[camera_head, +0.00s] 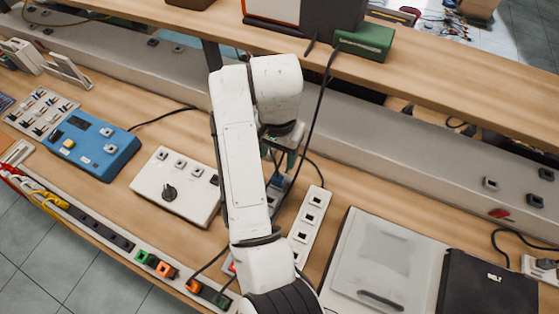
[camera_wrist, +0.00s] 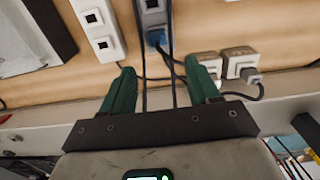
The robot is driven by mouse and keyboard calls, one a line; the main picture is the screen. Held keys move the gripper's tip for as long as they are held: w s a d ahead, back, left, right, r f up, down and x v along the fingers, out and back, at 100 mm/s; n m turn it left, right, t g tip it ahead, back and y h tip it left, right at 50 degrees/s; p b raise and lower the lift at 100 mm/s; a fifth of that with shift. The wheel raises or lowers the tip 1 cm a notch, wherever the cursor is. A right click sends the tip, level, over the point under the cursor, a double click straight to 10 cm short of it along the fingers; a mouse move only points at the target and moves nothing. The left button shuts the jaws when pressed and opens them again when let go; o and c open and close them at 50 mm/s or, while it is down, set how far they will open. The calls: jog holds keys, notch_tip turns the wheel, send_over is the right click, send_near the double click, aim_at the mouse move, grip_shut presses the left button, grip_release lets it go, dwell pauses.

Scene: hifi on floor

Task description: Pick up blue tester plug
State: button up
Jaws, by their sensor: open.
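The blue tester plug (camera_wrist: 156,38) shows in the wrist view at the near end of a small grey socket block (camera_wrist: 153,13), with dark cables running from it. It appears plugged in. My gripper (camera_wrist: 160,67) is open, its two green fingers apart. The plug lies beyond the fingertips, roughly in line with the gap, and nothing is held. In the head view my gripper (camera_head: 284,148) points down at the bench behind my white arm. A blue-grey piece (camera_head: 279,183) beside it is partly hidden by my arm, so its details cannot be told.
A white socket strip (camera_head: 307,226) stands right of my arm, near a pale tray (camera_head: 385,265). A white box with a knob (camera_head: 176,187) and a blue tester box (camera_head: 92,144) stand left. White sockets (camera_wrist: 240,61) are right of the fingers. A wooden shelf (camera_head: 420,70) runs behind.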

aim_at(278, 178)
jog(key=shift+w+f, duration=0.15)
jog(key=shift+f, duration=0.2)
notch_tip(278, 178, down, 2)
jog(key=shift+d+f+b, duration=0.1)
jog(key=shift+b, duration=0.9)
jog(key=shift+f, duration=0.95)
jog(key=f+p, duration=0.1)
jog(key=f, duration=0.1)
jog(key=s+f, duration=0.1)
jog(key=f, duration=0.1)
jog(key=shift+f+p, duration=0.4)
jog(key=shift+f, duration=0.6)
jog(key=shift+c, duration=0.3)
jog(key=c, duration=0.9)
